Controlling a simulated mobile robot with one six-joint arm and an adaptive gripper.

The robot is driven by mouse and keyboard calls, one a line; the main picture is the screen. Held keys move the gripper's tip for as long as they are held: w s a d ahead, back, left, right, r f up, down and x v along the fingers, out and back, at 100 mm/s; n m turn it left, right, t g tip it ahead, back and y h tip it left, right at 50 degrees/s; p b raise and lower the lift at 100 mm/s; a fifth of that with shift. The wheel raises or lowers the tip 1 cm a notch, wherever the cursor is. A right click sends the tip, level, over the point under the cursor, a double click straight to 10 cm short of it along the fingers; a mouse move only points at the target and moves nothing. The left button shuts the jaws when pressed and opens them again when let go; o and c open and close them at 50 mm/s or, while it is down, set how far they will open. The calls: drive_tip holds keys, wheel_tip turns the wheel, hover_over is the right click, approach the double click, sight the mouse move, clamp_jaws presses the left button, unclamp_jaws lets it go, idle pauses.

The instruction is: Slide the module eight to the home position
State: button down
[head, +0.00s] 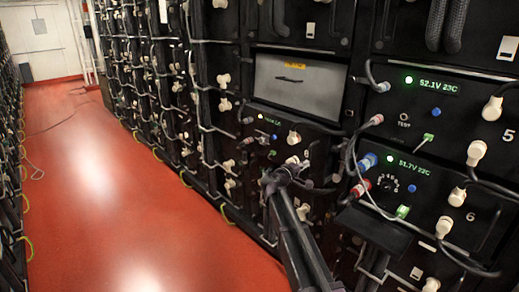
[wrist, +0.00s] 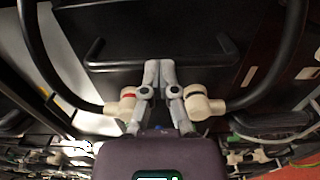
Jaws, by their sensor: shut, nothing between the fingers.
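A black module (head: 285,125) with a lit display and green light sits in the rack left of module 6; its number is not readable, so I cannot tell that it is module eight. My gripper (head: 272,178) is in front of its lower front. In the wrist view my gripper (wrist: 160,66) is shut and empty, its two fingertips together over a dark front face. A black bar handle (wrist: 108,66) shows there, close to the fingertips; contact cannot be told. Cream connectors with thick black cables flank the fingers, a red-ringed left one (wrist: 122,104) and a right one (wrist: 205,102).
Modules 5 (head: 425,100) and 6 (head: 420,180) stand at the right with cream plugs and hanging cables. A grey panel (head: 297,82) with a yellow label is above the lit module. Racks line both sides; the red aisle floor (head: 100,190) at left is clear apart from thin cables.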

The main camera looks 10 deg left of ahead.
drive_tip(key=shift+x, duration=2.15)
drive_tip(key=shift+w+d, duration=0.2)
drive_tip(key=shift+d, duration=0.05)
drive_tip(key=shift+w, duration=0.1)
drive_tip(key=v, duration=0.8)
